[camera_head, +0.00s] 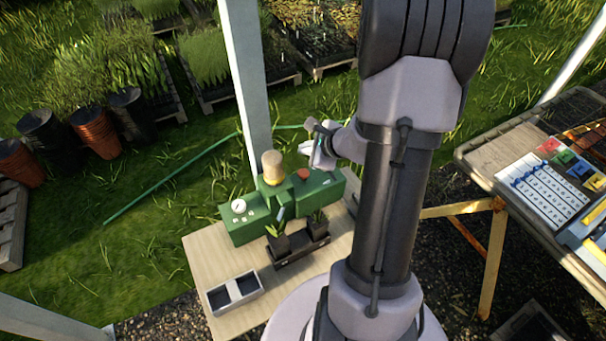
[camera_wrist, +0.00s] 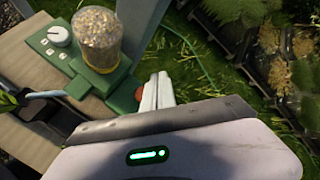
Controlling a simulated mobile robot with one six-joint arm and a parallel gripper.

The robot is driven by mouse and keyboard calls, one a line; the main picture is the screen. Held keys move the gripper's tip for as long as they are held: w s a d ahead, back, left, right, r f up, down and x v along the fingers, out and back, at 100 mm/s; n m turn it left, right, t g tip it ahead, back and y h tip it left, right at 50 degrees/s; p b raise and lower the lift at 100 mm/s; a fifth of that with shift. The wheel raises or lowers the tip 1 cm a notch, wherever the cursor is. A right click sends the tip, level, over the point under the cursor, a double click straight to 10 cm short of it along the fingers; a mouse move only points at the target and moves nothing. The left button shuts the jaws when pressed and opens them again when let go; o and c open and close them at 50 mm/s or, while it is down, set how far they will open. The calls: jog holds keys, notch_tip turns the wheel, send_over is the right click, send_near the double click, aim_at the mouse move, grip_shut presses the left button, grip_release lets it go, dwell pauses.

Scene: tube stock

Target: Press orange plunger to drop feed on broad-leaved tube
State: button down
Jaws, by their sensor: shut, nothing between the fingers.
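The green feed machine (camera_head: 250,222) stands on a wooden bench. Its orange plunger (camera_head: 303,173) is on top, right of the feed jar (camera_head: 272,167). In the wrist view the orange plunger (camera_wrist: 139,95) shows partly, just left of my fingertips. My gripper (camera_head: 320,155) is shut and empty, above and slightly right of the plunger; its pale fingers (camera_wrist: 157,90) are together. Contact is not visible. Two dark planted tubes, the left tube (camera_head: 278,244) and right tube (camera_head: 317,228), stand in front of the machine. A blue-tipped nozzle (camera_head: 282,212) is near the left tube. Leaf types are hard to tell.
A two-cell grey tray (camera_head: 234,292) sits at the bench's front left. A black rack (camera_head: 300,250) holds the tubes. A second table with a numbered chart (camera_head: 541,192) is at the right. A white post (camera_head: 246,80) rises behind the machine.

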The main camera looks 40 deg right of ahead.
jog(key=b, duration=0.4)
send_over(301, 170)
jog(key=s, duration=0.2)
notch_tip(301, 170, down, 6)
jog(key=shift+r, duration=0.15)
jog(key=shift+s+f+b, duration=0.1)
jog(key=shift+f+b, duration=0.3)
jog(key=shift+b, duration=0.05)
dwell(0.9)
jog(key=shift+f+b, duration=0.45)
jog(key=shift+b, duration=0.3)
jog(key=shift+f+b, duration=0.75)
jog(key=shift+b, duration=0.15)
dwell(0.6)
jog(key=shift+r, duration=0.1)
jog(key=shift+r+p, duration=0.85)
jog(key=shift+r, duration=0.25)
jog(key=shift+r, duration=0.1)
